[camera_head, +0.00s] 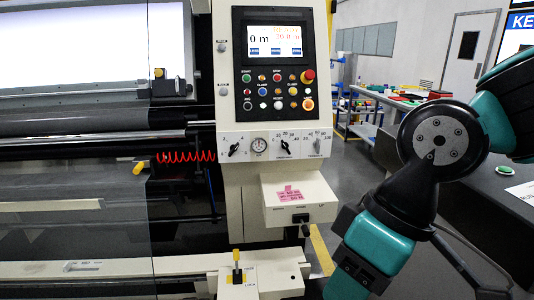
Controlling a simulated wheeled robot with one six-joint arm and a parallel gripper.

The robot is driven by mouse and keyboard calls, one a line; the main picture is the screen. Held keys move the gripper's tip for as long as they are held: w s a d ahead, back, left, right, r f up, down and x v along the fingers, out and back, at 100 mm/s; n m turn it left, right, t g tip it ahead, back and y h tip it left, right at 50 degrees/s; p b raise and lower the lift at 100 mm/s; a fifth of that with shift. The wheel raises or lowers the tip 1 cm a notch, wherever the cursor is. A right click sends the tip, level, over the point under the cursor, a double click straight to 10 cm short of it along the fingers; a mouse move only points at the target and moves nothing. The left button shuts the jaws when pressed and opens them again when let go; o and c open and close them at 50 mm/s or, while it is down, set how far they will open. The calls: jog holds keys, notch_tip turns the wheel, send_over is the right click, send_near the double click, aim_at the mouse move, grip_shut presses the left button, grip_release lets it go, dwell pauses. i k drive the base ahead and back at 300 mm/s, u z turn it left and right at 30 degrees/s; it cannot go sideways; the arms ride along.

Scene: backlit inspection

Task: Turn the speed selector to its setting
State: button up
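A black pointer knob (234,149) is at the left and another black knob (285,143) is right of the middle. A grey knob (317,145) is at the right end, and a round dial (259,145) sits between the two black ones. The labels are too small to tell which knob is the speed selector. My teal and black arm stands at the right, apart from the knobs. My gripper's fingertips are not in view.
Above the strip is a black panel (311,68) with a screen (275,41) and several coloured buttons. Below, a light box (297,200) with a pink label juts out. A yellow bar (321,250) slants near my arm. A lit backlight panel (80,40) is at left.

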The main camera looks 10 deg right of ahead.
aim_at(285, 146)
jog(key=u, duration=0.45)
jog(key=k, duration=1.15)
jog(key=u, duration=1.1)
jog(key=i, duration=1.5)
jog(key=z, duration=1)
jog(key=i, duration=0.75)
jog(key=z, duration=0.8)
